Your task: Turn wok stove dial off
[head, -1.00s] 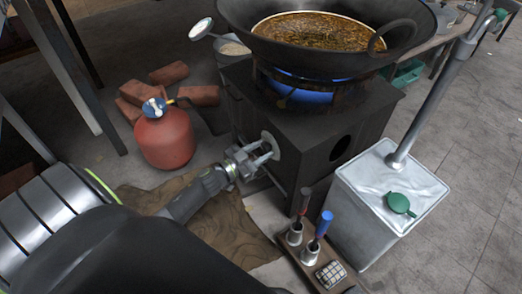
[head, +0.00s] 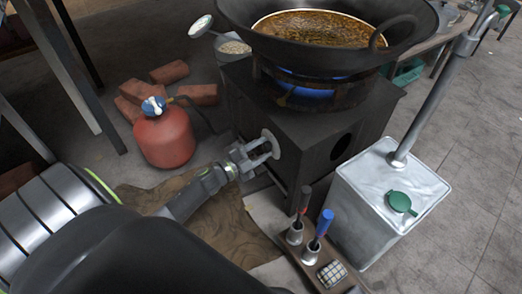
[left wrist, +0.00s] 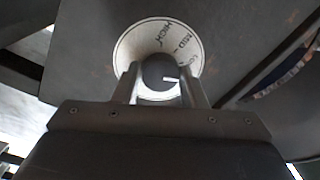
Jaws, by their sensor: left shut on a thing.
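The wok stove (head: 310,125) is a dark box with a blue flame (head: 305,92) burning under a large wok (head: 330,40) of brown liquid. Its dial (head: 269,145) sits on the left-facing side of the stove. My right gripper is not seen.
A red gas cylinder (head: 166,138) and several bricks (head: 198,95) are left of the stove. A metal canister (head: 385,200) with a green cap stands to the right. A small wooden holder (head: 312,262) with red- and blue-handled tools is in front.

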